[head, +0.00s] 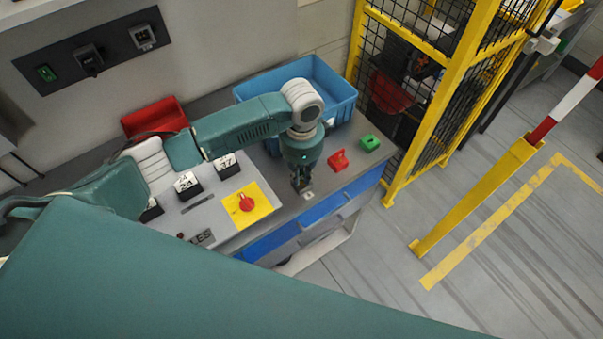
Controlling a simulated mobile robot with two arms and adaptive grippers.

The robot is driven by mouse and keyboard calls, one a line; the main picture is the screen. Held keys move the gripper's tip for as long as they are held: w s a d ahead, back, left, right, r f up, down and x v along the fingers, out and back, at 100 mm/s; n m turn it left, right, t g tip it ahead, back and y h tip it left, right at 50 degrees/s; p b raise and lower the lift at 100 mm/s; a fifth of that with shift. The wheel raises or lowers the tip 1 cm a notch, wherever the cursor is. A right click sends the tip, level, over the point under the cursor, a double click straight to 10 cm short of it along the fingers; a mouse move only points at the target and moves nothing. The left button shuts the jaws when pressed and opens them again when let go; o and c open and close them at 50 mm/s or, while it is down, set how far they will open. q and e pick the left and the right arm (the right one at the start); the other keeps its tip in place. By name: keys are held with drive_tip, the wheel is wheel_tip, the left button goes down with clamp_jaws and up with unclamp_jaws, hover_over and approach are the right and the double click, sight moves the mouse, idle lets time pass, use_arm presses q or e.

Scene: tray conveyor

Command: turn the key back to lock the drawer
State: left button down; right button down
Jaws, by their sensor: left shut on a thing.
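My left gripper (300,186) points down over the grey worktop near its front edge, above a small light plate (308,195). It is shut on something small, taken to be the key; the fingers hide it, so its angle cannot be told. The drawer front (322,208) is blue and sits below the worktop edge, just in front of the gripper. My right gripper is not in view.
A yellow plate with a red knob (246,204) is left of the gripper. A red block (338,160) and a green block (370,143) stand to the right. A blue bin (335,85) and a red bin (154,117) stand behind. A yellow fence post (462,90) rises at right.

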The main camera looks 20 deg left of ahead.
use_arm(q)
drive_tip(key=n, duration=0.3)
drive_tip(key=shift+d+n, duration=0.1)
drive_tip(key=shift+n, duration=1.4)
drive_tip(key=n, duration=0.3)
drive_tip(key=shift+w, duration=0.1)
drive_tip(key=c, duration=1.7)
unclamp_jaws()
drive_tip(key=shift+o, duration=0.2)
